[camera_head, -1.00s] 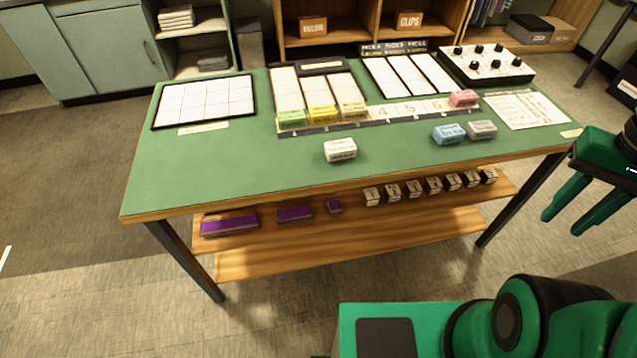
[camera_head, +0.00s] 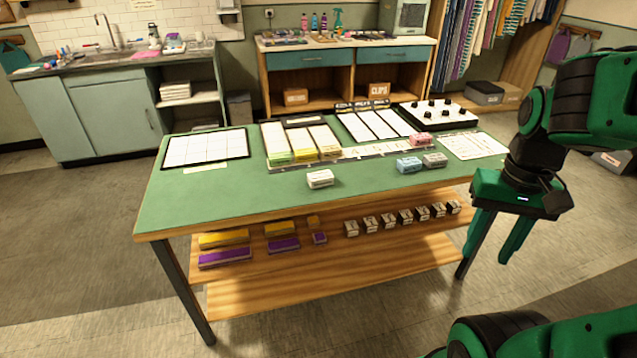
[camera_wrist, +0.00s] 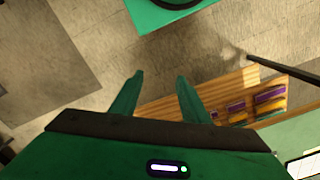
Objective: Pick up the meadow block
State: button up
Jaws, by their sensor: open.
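Several small labelled blocks are on the green table. A green block (camera_head: 279,158), a yellow block (camera_head: 305,155) and a tan block (camera_head: 330,153) stand in a row on the numbered strip, with a pink block (camera_head: 420,140) at its right end. A white block (camera_head: 320,179) lies nearer the front. A blue block (camera_head: 409,165) and a grey block (camera_head: 434,160) are at the right. The labels are too small to read, so I cannot confirm which is meadow. My gripper (camera_head: 490,259) is open and empty, right of the table; the wrist view shows its fingers (camera_wrist: 160,78) apart.
The green tabletop (camera_head: 220,205) has free room at front left. A white grid board (camera_head: 206,148), white panels and a knob box (camera_head: 438,114) stand at the back. The shelf below (camera_head: 330,275) holds yellow and purple bars and several numbered cubes. Floor is clear in front.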

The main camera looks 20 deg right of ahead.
aim_at(323, 179)
jog(key=o, duration=0.5)
jog(key=shift+s+d+r, duration=0.15)
jog(key=shift+s, duration=0.15)
jog(key=o, duration=0.4)
jog(key=w+d+f+t+h, duration=0.1)
jog(key=w+f, duration=0.1)
jog(key=w, duration=0.4)
jog(key=w+d+f+n+t+h, duration=0.1)
jog(key=w+d+f, duration=0.1)
jog(key=w, duration=0.4)
jog(key=shift+w+t+h, duration=0.15)
jog(key=shift+t+h, duration=0.15)
jog(key=shift+h, duration=0.1)
jog(key=w+a+f+n+t+h, duration=0.1)
jog(key=w+f+n+t, duration=0.15)
jog(key=w, duration=0.95)
jog(key=w+a+f+n+t+y, duration=0.1)
jog(key=w+a+f+t, duration=0.1)
jog(key=w+a, duration=0.4)
jog(key=w+a+f+n+t+y, duration=0.1)
jog(key=w+a+f+t+y, duration=0.1)
jog(key=w+a, duration=0.5)
jog(key=w+a+f+n+t+y, duration=0.1)
jog(key=w+a+f+t, duration=0.3)
jog(key=w+a, duration=0.2)
jog(key=shift+w+a+f+n+t+y, duration=0.2)
jog(key=shift+w+a+n+t+y, duration=0.15)
jog(key=shift+w, duration=0.25)
jog(key=shift+x, duration=2.75)
